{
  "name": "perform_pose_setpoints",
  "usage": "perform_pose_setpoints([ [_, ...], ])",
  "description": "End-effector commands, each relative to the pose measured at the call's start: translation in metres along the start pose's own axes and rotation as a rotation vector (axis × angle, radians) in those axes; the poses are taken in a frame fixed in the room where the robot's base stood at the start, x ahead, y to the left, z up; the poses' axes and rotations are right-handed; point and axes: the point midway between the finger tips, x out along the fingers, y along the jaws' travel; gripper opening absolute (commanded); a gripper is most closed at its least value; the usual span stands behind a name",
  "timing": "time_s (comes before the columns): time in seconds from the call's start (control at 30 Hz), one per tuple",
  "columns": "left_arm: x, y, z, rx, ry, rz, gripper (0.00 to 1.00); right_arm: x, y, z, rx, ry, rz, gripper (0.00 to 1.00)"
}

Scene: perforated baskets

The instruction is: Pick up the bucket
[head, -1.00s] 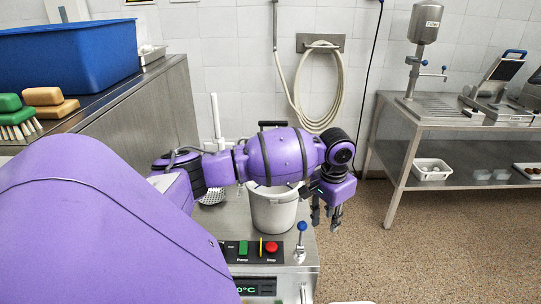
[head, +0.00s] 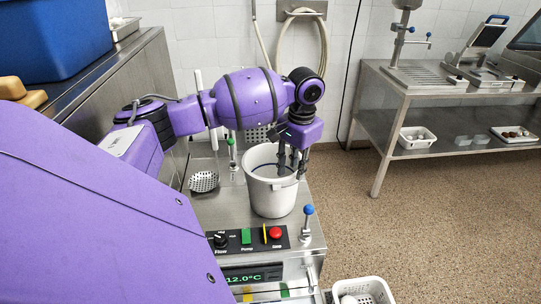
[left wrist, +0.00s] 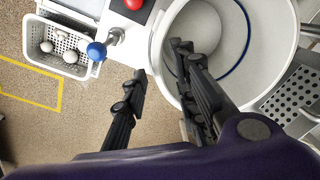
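The bucket (head: 271,199) is white and stands upright on the steel machine top in the head view. In the left wrist view I look down into the open bucket (left wrist: 268,35), with a blue ring line inside it. My left gripper (head: 292,172) is at the right side of the bucket's rim. In the left wrist view the left gripper (left wrist: 160,62) has its fingers apart, one over the bucket's opening and one outside the rim. The rim passes between them; I cannot tell whether either finger touches it. My right gripper is not in view.
A blue-knobbed lever (head: 307,222) stands just in front of the bucket. A control panel (head: 247,240) is on the machine's front. A perforated scoop (head: 203,182) lies left of the bucket. A white perforated basket (head: 382,291) is at lower right. The floor to the right is clear.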

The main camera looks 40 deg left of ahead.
Motion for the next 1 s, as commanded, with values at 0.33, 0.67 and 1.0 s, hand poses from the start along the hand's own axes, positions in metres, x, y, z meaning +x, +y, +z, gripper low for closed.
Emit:
perform_pose_setpoints([
  [0.33,0.041,-0.001,-0.001,0.000,0.000,0.001,0.26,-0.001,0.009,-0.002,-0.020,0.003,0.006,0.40],
  [0.67,0.085,-0.003,-0.005,0.000,0.000,0.000,0.26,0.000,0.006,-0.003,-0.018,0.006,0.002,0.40],
  [1.0,0.091,-0.003,-0.005,0.000,0.002,0.000,0.22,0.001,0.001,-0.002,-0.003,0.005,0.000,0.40],
])
